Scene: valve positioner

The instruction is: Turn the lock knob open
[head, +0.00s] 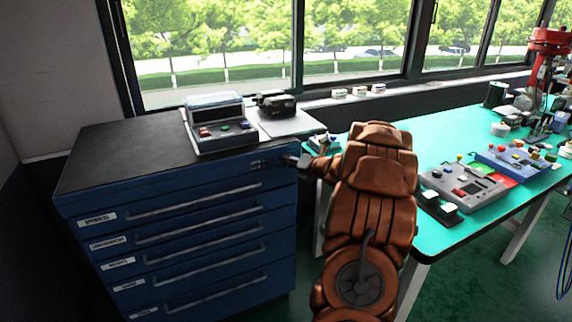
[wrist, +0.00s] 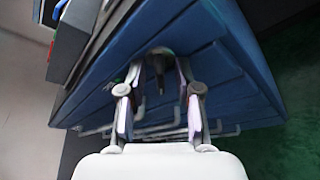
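The lock knob (wrist: 159,68) shows in the wrist view as a small dark piece standing out from a round, lighter base on the blue cabinet (wrist: 205,70). My gripper (wrist: 158,84) has its two fingers apart, one on each side of the knob, with a gap visible on both sides. In the head view the cabinet (head: 180,190) stands at the left, and my gripper (head: 297,161) is at its upper right front corner, beside a small plate (head: 262,164). The knob is too small to make out clearly there, and its turn position cannot be told.
The cabinet front carries several drawers with long bar handles (head: 195,205). A control box (head: 218,125) stands on the cabinet top. A green-topped table (head: 440,145) with button panels (head: 465,187) is to the right of my arm.

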